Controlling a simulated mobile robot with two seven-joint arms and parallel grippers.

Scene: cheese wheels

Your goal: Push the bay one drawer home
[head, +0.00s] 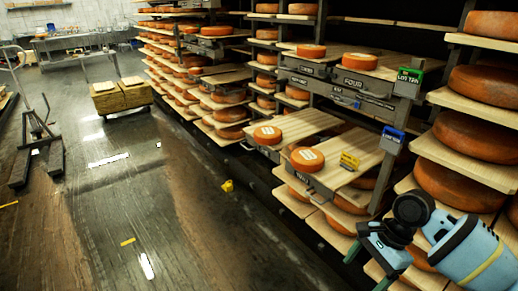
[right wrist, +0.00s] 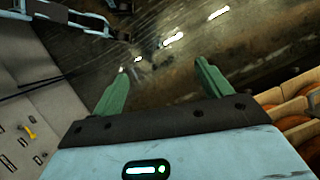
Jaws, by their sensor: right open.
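Two wooden drawers stick out of the rack in the head view: a left one (head: 308,122) with an orange cheese wheel (head: 267,134) near its front, and a nearer one (head: 352,143) with another wheel (head: 307,159) and a yellow tag (head: 349,160). Their front labels are too small to read surely, so I cannot tell which is bay one. My right gripper (right wrist: 162,68) is open and empty, its green fingers apart over the floor in the right wrist view. In the head view it is at the lower right, apart from both drawers. My left gripper is not in view.
Shelves of cheese wheels (head: 485,87) stand close on the right. The floor (head: 120,210) is mostly clear, with a cart (head: 122,98) farther back.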

